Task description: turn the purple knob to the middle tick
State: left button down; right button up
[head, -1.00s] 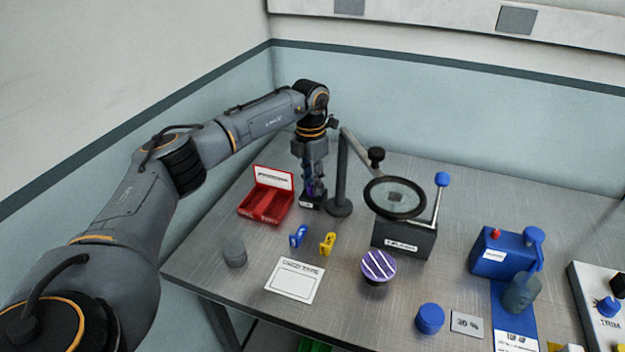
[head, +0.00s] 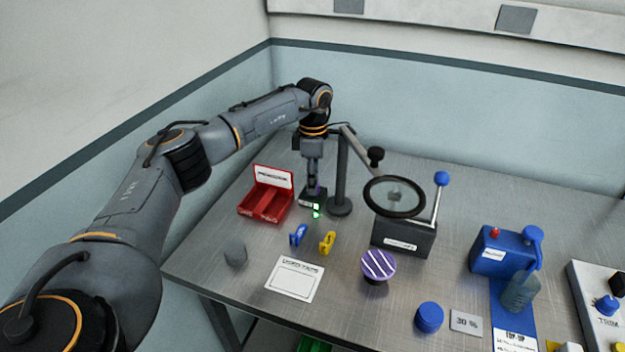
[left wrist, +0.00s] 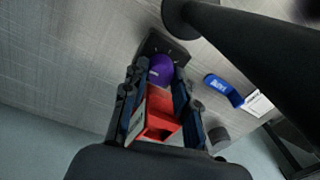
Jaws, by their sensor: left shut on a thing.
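The purple knob (left wrist: 160,68) sits on a small dark box (head: 308,203) at the back left of the table, beside the foot of a dark post. My left gripper (head: 314,188) points down at it from above and is shut on the knob, with one finger on each side in the left wrist view (left wrist: 160,74). A green light (head: 316,211) glows at the front of the box. My right gripper is in neither view.
A red tray (head: 255,211) stands just left of the box. The post (head: 341,178) with a magnifier ring (head: 368,205) stands close on the right. Blue (head: 298,236) and yellow (head: 327,243) clips lie in front. A blue device (head: 492,254) is farther right.

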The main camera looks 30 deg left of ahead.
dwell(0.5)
pick_arm(q)
jog(key=c, duration=1)
grip_release()
jog(key=shift+c, duration=0.2)
notch_tip(320, 180, up, 12)
jog(key=shift+w+a, duration=0.15)
jog(key=shift+w, duration=0.15)
jog(key=shift+r, duration=0.1)
